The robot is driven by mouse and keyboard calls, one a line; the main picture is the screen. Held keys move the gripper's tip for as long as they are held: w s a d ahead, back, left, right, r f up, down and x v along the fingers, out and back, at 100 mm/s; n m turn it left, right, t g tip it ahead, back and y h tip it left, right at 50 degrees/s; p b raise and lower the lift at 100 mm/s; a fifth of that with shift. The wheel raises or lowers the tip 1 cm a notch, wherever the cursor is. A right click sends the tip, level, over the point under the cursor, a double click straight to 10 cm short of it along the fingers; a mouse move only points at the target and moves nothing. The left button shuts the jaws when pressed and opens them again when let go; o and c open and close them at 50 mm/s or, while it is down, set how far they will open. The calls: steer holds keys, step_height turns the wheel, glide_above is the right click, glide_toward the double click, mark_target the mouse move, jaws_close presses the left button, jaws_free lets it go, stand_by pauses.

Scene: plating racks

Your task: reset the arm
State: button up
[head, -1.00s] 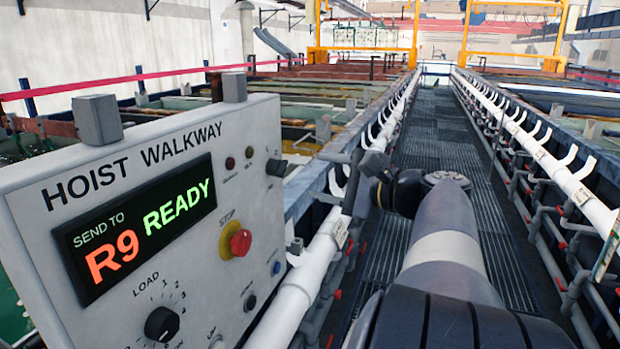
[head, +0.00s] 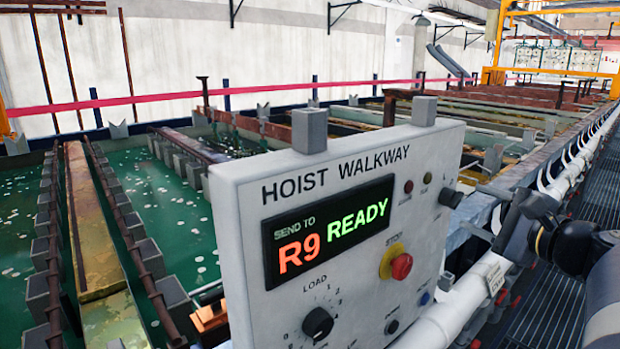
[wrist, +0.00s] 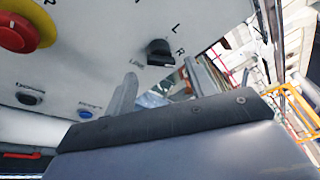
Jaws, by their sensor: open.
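My gripper (head: 490,213) is at the right of the head view, beside the right edge of the hoist walkway panel (head: 238,225). In the wrist view its two grey fingers (wrist: 158,88) stand apart, with no object visible between them. Part of my arm is cut off by the right picture edge. The panel's display (head: 328,230) reads "SEND TO R9 READY". A red stop button (head: 401,266) on a yellow ring shows below it, and also in the wrist view (wrist: 17,32).
A black selector knob (wrist: 160,52) is close beyond the fingers. A white pipe rail (head: 455,310) runs below the panel and arm. Green liquid tanks (head: 170,205) lie left. The grated walkway (head: 560,300) at right looks clear.

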mark_target(459, 201)
steer(key=p+x, duration=0.1)
steer(key=x, duration=0.4)
steer(key=shift+w, duration=0.1)
